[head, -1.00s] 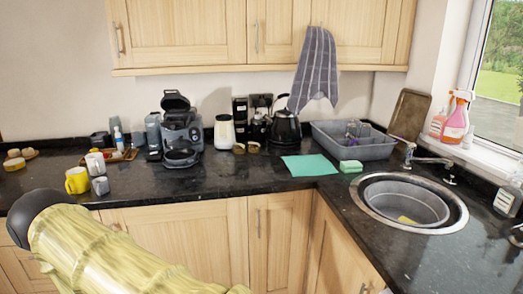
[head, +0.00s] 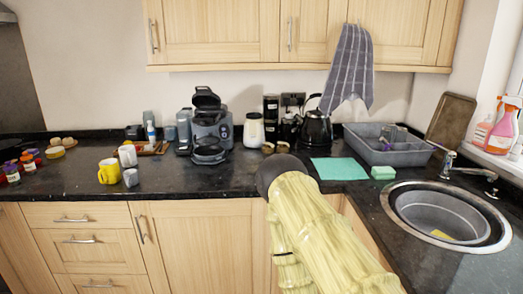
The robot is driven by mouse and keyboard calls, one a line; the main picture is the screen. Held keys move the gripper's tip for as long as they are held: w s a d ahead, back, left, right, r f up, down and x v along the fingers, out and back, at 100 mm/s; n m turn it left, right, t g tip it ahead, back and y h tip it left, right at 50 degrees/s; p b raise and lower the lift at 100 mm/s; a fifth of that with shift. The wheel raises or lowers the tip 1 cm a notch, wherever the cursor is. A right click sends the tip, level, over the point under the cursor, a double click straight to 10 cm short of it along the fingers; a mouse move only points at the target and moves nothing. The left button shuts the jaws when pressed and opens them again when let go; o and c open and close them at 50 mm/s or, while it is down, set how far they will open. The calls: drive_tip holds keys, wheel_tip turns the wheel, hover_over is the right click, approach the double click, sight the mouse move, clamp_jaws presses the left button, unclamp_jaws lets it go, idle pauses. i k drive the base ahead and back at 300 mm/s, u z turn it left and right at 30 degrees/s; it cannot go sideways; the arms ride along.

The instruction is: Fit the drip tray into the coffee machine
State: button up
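A dark grey machine with a raised round lid (head: 211,124), which looks like the coffee machine, stands on the black counter against the wall, left of centre. A round dark piece (head: 210,151) sits low at its front; I cannot tell whether this is the drip tray or part of the machine. No separate drip tray can be made out for certain. My pale yellow, ribbed arm rises from the lower right and ends in a dark rounded joint near the counter's front edge, right of the machine. My gripper is not in view.
A yellow mug (head: 109,171) and small cups stand left of the machine. A white canister (head: 254,130) and black kettle (head: 317,130) stand to its right. A green cloth (head: 339,169), grey dish rack (head: 388,148) and sink (head: 445,214) lie further right. Counter before the machine is clear.

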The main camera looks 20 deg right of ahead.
sight(217, 152)
drive_tip(key=i, duration=1)
